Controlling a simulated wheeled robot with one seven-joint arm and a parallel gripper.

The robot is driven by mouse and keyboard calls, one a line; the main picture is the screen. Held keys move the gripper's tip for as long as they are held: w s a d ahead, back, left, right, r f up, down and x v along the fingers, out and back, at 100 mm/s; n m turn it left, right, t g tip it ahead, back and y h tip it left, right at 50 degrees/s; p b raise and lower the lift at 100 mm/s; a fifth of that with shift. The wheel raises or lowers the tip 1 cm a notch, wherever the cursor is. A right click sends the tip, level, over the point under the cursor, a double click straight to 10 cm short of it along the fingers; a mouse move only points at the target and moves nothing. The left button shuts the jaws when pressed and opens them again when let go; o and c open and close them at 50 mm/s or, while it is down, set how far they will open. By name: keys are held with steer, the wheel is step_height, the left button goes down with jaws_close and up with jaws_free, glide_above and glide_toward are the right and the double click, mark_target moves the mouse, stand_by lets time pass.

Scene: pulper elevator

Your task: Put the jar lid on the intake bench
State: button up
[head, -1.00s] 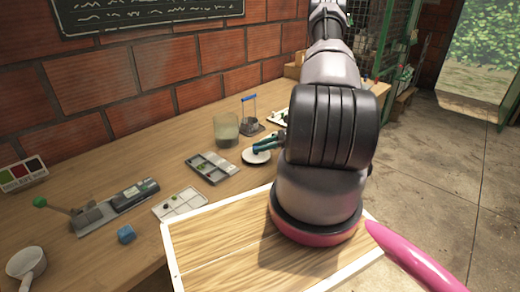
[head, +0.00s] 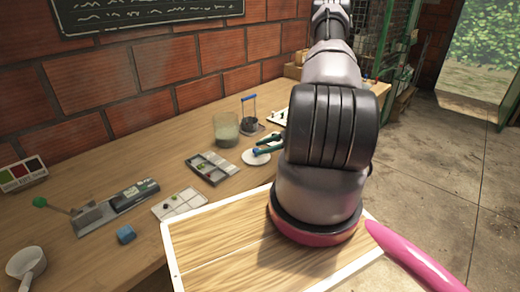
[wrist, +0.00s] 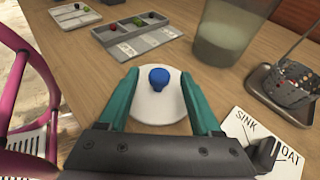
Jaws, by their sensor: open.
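The jar lid (wrist: 160,98) is a white disc with a blue knob, lying flat on the wooden bench top (wrist: 95,75). In the head view the lid (head: 253,158) shows beyond the near board, partly behind my fingers. My gripper (wrist: 155,80) is open, with one teal finger on each side of the lid and the knob between them. I cannot tell whether the fingers touch the lid's rim. In the head view my gripper (head: 268,145) shows left of my arm. Which bench is the intake bench is not marked in view.
A cloudy glass jar (wrist: 224,30) stands close beyond the lid. A wire basket on a tray (wrist: 290,85) and a SINK card (wrist: 252,135) lie to the right. A compartment tray (wrist: 135,33) is at the left back. A white-rimmed wooden board (head: 215,245) is nearest.

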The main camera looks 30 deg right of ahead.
steer(key=v, duration=1)
steer(key=shift+s+d+r, duration=0.1)
steer(key=shift+d, duration=0.15)
steer(key=a+r+n+g+h, duration=0.1)
steer(key=a+r+n+g, duration=0.2)
steer(key=r, duration=0.5)
steer(key=w+a+r+n+h, duration=0.1)
steer(key=a+r+n+h, duration=0.15)
steer(key=a+r, duration=0.4)
steer(key=a+r+n+g+h, duration=0.1)
steer(key=a+r+n+g, duration=0.2)
steer(key=r, duration=0.7)
steer(key=s+a+r+n+t+h, duration=0.3)
steer(key=s+a+r+n, duration=0.2)
steer(key=s+r, duration=0.3)
steer(key=s+a+r+n+t+h, duration=0.3)
steer(key=s+a+r, duration=0.4)
steer(key=r, duration=0.4)
steer(key=shift+s+n+t, duration=0.45)
steer(key=shift+n+t, duration=0.15)
steer(key=shift+n, duration=0.65)
